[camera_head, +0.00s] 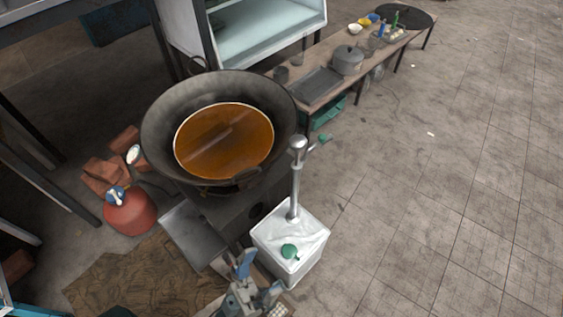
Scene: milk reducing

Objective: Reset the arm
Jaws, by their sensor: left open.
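My left gripper (243,267) shows at the bottom centre of the head view, with its blue-grey fingers pointing up. It is open and I see nothing between its fingers. It appears just left of a white square container (268,243); whether they touch I cannot tell. My right gripper is not in view. A large dark wok (161,130) with orange-brown liquid (225,145) sits above and left of the gripper.
A red gas cylinder (130,213) and bricks (100,172) lie left of the wok. A low bench (318,88) with a grey pot (348,60) and small items stands behind. A glass-fronted cabinet (262,35) is at the back. The tiled floor (450,190) at right is clear.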

